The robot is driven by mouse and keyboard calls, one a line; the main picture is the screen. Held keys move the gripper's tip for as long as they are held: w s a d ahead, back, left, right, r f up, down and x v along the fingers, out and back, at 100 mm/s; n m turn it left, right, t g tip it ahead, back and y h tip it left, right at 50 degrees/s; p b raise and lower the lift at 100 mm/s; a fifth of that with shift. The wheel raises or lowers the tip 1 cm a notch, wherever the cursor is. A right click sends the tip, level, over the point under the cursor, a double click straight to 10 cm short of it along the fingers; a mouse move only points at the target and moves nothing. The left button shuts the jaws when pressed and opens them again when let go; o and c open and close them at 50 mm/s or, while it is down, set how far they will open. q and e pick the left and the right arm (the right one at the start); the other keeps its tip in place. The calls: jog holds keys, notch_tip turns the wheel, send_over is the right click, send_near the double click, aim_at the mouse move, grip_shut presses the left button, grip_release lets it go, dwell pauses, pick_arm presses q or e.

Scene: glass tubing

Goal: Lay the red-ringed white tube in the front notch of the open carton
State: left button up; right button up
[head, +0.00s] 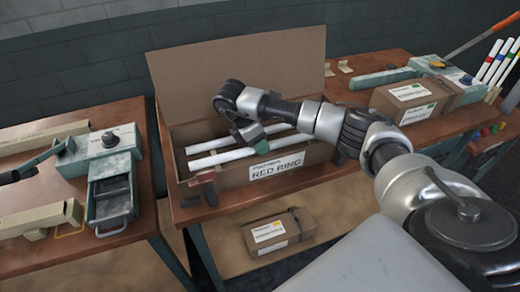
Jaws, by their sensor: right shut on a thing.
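The open carton (232,175), labelled RED RING, stands on the middle bench with its lid raised at the back. Two white tubes lie lengthwise across it, a front tube (215,158) and a back tube (205,147). My right gripper (257,140) reaches in from the right, pointing down over the carton's middle, and is shut on a white tube, apparently the front one. The jaws hide part of the tubes. I cannot make out a red ring or whether the front tube touches the notch. My left gripper is out of view.
A closed carton (400,101) and green-grey device (440,70) stand on the right bench. Marked tubes stand upright at far right. A grey device with an open drawer (110,203) is on the left bench. A small carton (278,233) sits on the lower shelf.

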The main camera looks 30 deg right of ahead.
notch_tip(320, 180, down, 2)
jog(key=shift+f, duration=0.1)
jog(key=shift+f, duration=0.1)
jog(key=o, duration=0.9)
jog(key=shift+o, duration=0.2)
jog(key=v, duration=1.2)
jog(key=shift+p, duration=0.35)
